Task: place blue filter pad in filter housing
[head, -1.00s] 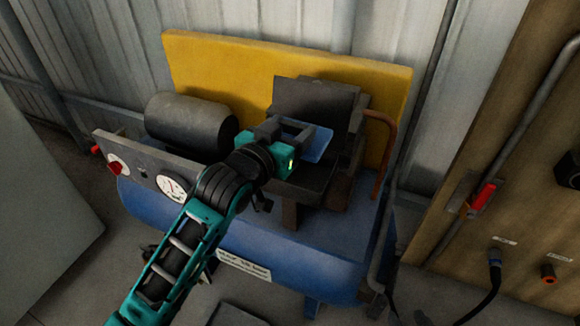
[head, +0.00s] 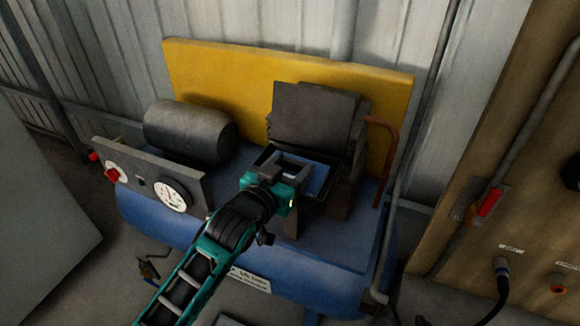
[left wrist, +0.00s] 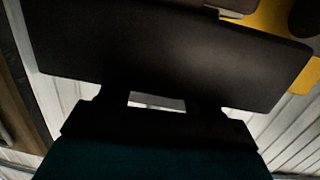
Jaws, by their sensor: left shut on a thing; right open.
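The blue filter pad (head: 318,179) shows in the head view between and beyond the fingers of my left gripper (head: 292,167). My left gripper is shut on the pad. The pad is low over the dark, open filter housing (head: 309,203), and I cannot tell if it touches the housing's bottom. The housing's dark lid (head: 311,117) stands raised behind it. In the left wrist view a dark, wide plate (left wrist: 170,55) fills the space before the fingers; it is too dark to identify. My right gripper is not in view.
The housing sits on a blue compressor tank (head: 230,240) with a grey motor cylinder (head: 189,131) and a gauge panel (head: 150,178) to the left. A yellow guard (head: 225,75) stands behind. A copper pipe (head: 386,160) rises on the right.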

